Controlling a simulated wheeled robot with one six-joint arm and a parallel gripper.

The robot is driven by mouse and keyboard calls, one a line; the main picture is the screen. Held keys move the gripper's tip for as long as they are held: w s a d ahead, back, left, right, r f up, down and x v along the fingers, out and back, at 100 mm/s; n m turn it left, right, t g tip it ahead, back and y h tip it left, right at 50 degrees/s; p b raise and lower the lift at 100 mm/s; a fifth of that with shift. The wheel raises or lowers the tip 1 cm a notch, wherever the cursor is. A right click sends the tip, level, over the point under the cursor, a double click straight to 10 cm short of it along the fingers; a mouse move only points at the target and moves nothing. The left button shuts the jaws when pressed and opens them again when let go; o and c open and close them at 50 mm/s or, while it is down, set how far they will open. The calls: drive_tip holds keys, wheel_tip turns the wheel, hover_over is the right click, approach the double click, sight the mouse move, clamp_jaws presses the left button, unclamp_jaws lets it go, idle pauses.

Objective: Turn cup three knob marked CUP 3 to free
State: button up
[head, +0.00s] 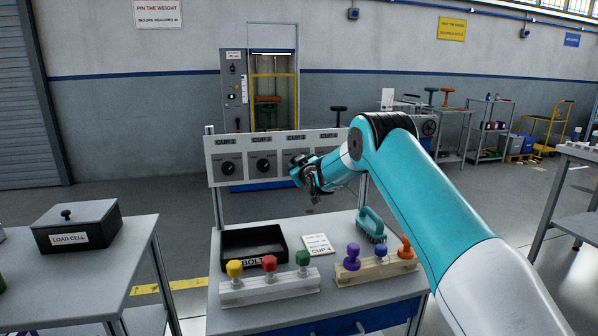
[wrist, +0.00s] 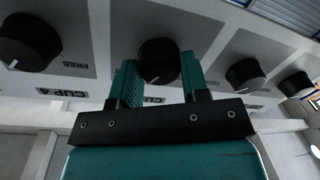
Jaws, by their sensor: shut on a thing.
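The CUP 3 knob (wrist: 158,58) is a round black knob on the grey panel (head: 345,150). In the wrist view the picture is upside down, and my gripper (wrist: 158,72) has one teal finger on each side of this knob, shut on it. The knob's white mark sits at its lower edge in that view. The CUP 3 label (wrist: 153,100) is partly covered by my gripper. In the head view my gripper (head: 312,186) is at the panel and hides this knob.
The CUP 4 knob (wrist: 28,42) and another black knob (wrist: 245,74) flank it.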

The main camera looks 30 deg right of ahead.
drive_tip(key=shift+a+n+g+h+b, duration=0.1)
drive_tip(key=shift+n+g+h+b, duration=0.2)
drive_tip(key=shift+n+b, duration=2.25)
drive_tip(key=shift+a+n+g+h+b, duration=0.1)
drive_tip(key=shift+n+g+h+b, duration=0.35)
drive_tip(key=shift+n, duration=3.9)
drive_tip(key=shift+t, duration=0.25)
drive_tip(key=o, duration=0.9)
drive_tip(key=b+v, duration=0.1)
drive_tip(key=v, duration=1.6)
drive_tip(key=shift+s+d+r, duration=0.1)
drive_tip(key=shift+s, duration=0.1)
